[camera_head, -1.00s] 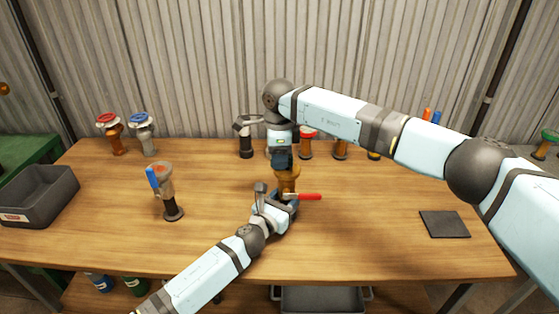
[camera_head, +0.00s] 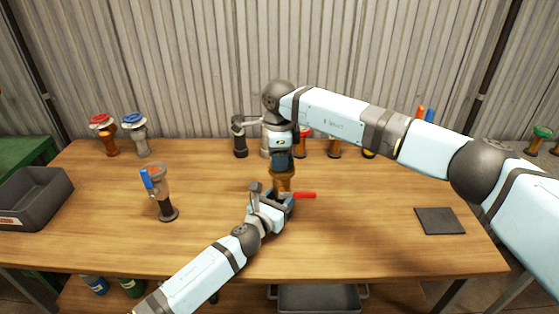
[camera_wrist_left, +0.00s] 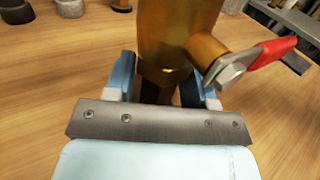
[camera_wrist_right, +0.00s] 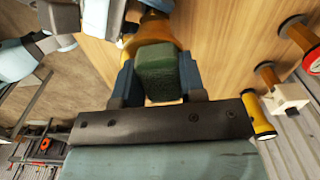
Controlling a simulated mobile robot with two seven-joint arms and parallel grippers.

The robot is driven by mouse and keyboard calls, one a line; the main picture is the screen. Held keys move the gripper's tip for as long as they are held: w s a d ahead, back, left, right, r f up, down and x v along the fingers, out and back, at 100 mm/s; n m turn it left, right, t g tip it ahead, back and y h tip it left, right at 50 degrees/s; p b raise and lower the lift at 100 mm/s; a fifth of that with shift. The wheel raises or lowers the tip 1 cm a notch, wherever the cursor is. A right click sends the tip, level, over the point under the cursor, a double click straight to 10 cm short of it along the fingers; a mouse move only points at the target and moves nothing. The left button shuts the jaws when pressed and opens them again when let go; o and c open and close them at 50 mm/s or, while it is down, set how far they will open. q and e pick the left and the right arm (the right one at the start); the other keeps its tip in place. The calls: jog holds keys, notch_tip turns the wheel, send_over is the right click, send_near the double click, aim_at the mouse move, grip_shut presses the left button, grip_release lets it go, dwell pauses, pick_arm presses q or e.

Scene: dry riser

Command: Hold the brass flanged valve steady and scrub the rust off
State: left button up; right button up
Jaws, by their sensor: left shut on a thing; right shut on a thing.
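The brass flanged valve (camera_head: 283,182) stands upright near the middle of the bench, with a red lever (camera_head: 304,195) pointing right. My left gripper (camera_head: 284,203) is shut around its lower body; the left wrist view shows the brass body (camera_wrist_left: 178,40) between the fingers and the lever (camera_wrist_left: 270,52) at right. My right gripper (camera_head: 282,162) is above, at the valve's top, shut on a green scrubbing block (camera_wrist_right: 158,72). In the right wrist view the block overlaps the brass top behind it; whether they touch is unclear. The valve's top is hidden in the head view.
A valve with a blue lever (camera_head: 160,195) stands to the left. A grey bin (camera_head: 35,205) is at the left end, a dark mat (camera_head: 439,221) at the right. Other valves, red-topped (camera_head: 103,133) and blue-topped (camera_head: 135,133) among them, line the back edge. The front right is clear.

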jog(key=shift+w, duration=0.35)
jog(key=shift+a, duration=0.65)
jog(key=shift+s, duration=1.6)
jog(key=shift+d, duration=0.6)
jog(key=shift+w+d, duration=0.1)
jog(key=shift+w, duration=1.55)
jog(key=shift+d, duration=0.65)
jog(key=shift+s, duration=1.7)
notch_tip(320, 180, up, 2)
jog(key=shift+w+r, duration=0.1)
jog(key=shift+w, duration=0.05)
notch_tip(320, 180, up, 6)
